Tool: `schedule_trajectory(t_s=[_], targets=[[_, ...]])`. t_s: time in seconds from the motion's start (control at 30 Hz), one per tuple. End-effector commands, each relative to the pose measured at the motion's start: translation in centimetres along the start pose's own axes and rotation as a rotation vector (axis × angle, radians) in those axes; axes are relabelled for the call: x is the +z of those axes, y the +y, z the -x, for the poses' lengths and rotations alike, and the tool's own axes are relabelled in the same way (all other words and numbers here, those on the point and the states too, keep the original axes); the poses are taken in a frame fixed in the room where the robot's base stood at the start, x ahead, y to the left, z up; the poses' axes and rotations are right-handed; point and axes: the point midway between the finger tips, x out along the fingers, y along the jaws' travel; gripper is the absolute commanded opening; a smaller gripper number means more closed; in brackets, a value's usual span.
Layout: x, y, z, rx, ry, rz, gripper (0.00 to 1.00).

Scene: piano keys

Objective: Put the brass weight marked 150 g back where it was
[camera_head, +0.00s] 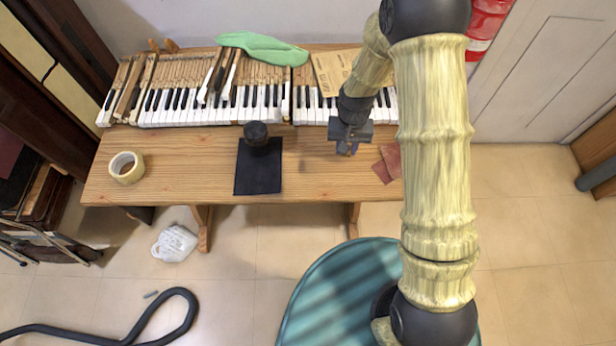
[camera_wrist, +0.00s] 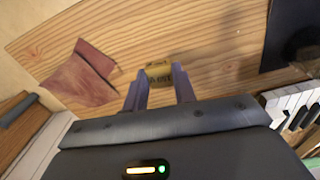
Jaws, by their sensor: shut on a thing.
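My gripper (camera_head: 347,150) is over the right part of the wooden table, in front of the piano keys. In the wrist view, its two fingers (camera_wrist: 159,85) are shut on a small brass weight (camera_wrist: 158,71). Dark marking shows on the weight's side but is too blurred to read surely. In the head view the gripper hides the weight. I cannot tell whether the weight touches the table. A black mat (camera_head: 258,178) lies left of my gripper on the table. A dark, round-topped object (camera_head: 256,134) stands at the mat's back edge.
Reddish-brown sheets (camera_head: 388,163) lie just right of my gripper, also in the wrist view (camera_wrist: 80,79). The piano keyboard (camera_head: 215,105) runs along the back with a green cloth (camera_head: 262,47). A tape roll (camera_head: 126,167) is at the left. The table (camera_head: 310,170) is bare between mat and gripper.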

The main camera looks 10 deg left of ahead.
Motion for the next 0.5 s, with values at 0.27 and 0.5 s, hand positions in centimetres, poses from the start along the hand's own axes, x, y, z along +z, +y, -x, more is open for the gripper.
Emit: schedule_trajectory(t_s=[0.27,0.5], targets=[[3.5,-9.4,2.7,0.008,0.003,0.090,0.01],[4.0,-10.2,3.2,0.010,0.001,0.094,0.01]])
